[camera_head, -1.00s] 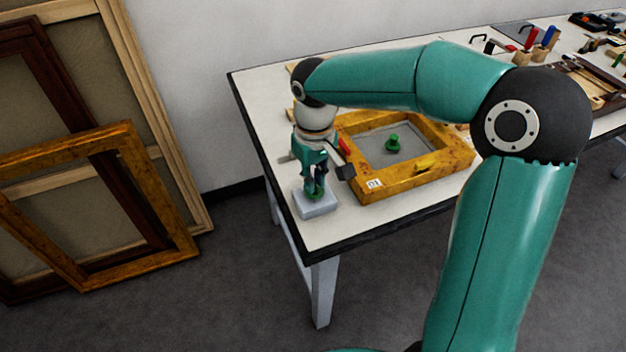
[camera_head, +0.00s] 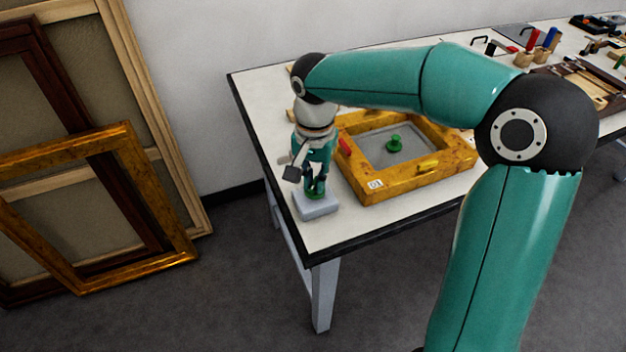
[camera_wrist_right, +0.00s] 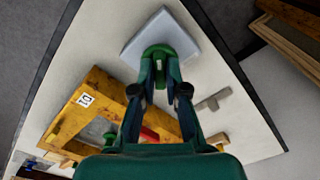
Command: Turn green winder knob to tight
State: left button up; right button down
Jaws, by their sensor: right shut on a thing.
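A green winder knob (camera_head: 314,195) sits on a pale grey block (camera_head: 317,207) near the left end of the table. My right gripper (camera_head: 316,186) points down from above and is shut on the knob. In the right wrist view the two fingers of the gripper (camera_wrist_right: 160,67) close on the rounded green knob (camera_wrist_right: 173,46), with the grey block (camera_wrist_right: 142,38) beneath. The fingers partly hide the knob, and I cannot see any tight mark. My left gripper is not in view.
A gilt frame (camera_head: 385,191) with a tag lies right of the block, with a green-handled piece (camera_head: 394,144) inside it. A red item (camera_head: 345,146) lies on the frame's left side. Tools stand at the table's far right. Picture frames lean against the wall at left.

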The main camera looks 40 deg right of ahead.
aim_at(314, 182)
jog(key=m, duration=0.3)
jog(key=m+b, duration=0.1)
jog(key=m, duration=0.2)
jog(key=shift+w+d+r+m, duration=0.1)
jog(key=shift+w+m, duration=0.05)
jog(key=shift+m, duration=0.15)
jog(key=m, duration=0.6)
jog(key=shift+b, duration=0.35)
jog(key=m, duration=0.4)
jog(key=shift+m, duration=0.4)
jog(key=m+b, duration=0.1)
jog(key=m, duration=0.3)
jog(key=shift+m, duration=0.3)
jog(key=c, duration=1.2)
grip_release()
notch_tip(314, 182, up, 12)
